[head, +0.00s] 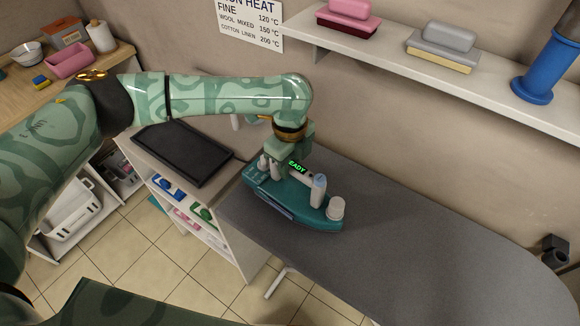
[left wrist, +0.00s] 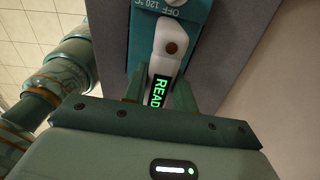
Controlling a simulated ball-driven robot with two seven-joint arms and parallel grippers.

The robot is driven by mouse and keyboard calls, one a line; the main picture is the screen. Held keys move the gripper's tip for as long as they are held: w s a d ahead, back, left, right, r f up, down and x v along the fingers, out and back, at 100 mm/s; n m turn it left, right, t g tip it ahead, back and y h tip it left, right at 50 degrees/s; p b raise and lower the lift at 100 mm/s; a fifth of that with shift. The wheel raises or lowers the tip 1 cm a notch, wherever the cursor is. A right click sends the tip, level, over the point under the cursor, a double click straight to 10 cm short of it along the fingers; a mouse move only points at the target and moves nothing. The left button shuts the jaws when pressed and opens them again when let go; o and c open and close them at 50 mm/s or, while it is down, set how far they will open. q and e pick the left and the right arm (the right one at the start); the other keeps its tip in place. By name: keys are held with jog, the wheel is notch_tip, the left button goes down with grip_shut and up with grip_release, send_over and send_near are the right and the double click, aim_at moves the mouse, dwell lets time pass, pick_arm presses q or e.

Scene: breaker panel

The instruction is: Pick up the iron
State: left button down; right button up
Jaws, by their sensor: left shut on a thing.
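The teal iron (head: 292,203) is on the left end of the grey ironing board (head: 400,240). It has a white handle, a pale dial and a green lit display whose visible letters read "EADY". My left gripper (head: 290,160) is over the iron and shut on its handle. In the left wrist view the fingers (left wrist: 158,95) sit on both sides of the white handle (left wrist: 167,45), by the lit display. I cannot tell whether the iron's sole touches the board. My right gripper is not in view.
A black tray-like pad (head: 184,152) lies on the white shelf unit left of the board. The board right of the iron is clear.

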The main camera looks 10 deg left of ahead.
pick_arm(q)
jog(key=shift+r, duration=0.95)
jog(key=s+d+r+p, duration=0.4)
jog(key=s+d+r, duration=0.2)
jog(key=s+r, duration=0.4)
jog(key=shift+s+d+r, duration=0.25)
jog(key=shift+s+d, duration=0.1)
jog(key=shift+s, duration=0.85)
notch_tip(320, 180, up, 4)
jog(key=p, duration=0.6)
